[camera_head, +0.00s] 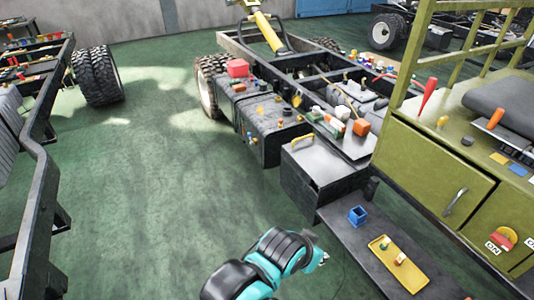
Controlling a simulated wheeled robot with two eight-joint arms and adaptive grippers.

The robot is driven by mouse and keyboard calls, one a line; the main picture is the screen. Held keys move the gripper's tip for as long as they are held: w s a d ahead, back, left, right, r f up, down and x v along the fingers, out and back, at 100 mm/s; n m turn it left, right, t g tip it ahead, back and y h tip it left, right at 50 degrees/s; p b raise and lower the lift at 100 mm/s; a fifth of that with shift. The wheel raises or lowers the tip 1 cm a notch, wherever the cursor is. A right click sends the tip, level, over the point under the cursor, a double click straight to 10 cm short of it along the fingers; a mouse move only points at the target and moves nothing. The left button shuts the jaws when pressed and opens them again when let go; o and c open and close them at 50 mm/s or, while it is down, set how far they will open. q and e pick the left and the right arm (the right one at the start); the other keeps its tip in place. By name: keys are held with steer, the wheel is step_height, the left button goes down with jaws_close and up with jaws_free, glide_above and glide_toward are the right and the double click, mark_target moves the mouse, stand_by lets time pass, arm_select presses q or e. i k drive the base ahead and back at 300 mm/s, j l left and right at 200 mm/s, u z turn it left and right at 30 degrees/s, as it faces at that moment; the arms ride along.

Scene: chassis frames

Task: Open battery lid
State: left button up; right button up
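A dark grey box, which looks like the battery box (297,185), is fixed to the side of the truck chassis frame. Its flat grey lid (318,162) lies shut on top, with a light handle (301,140) near the left corner. My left arm, teal and black, comes in at the bottom, left of the middle. Its end, with the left gripper (322,259), is below and in front of the box, apart from it. The fingers are too small and partly hidden to tell open from shut. My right gripper is not in view.
A dark step (375,262) right of the arm holds a blue open box (357,215) and a yellow tray (398,268) with small parts. An olive cabinet (425,165) stands at the right. Loose parts, including a red block (238,68), lie on the chassis. The green floor (150,190) is clear.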

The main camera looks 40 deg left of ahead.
mark_target(309, 156)
steer(key=u, duration=0.95)
steer(key=i+u, duration=0.4)
steer(key=i+l+u, duration=0.1)
steer(key=u, duration=0.3)
steer(key=i+l+u, duration=0.25)
steer(key=u, duration=0.15)
steer(key=i, duration=0.1)
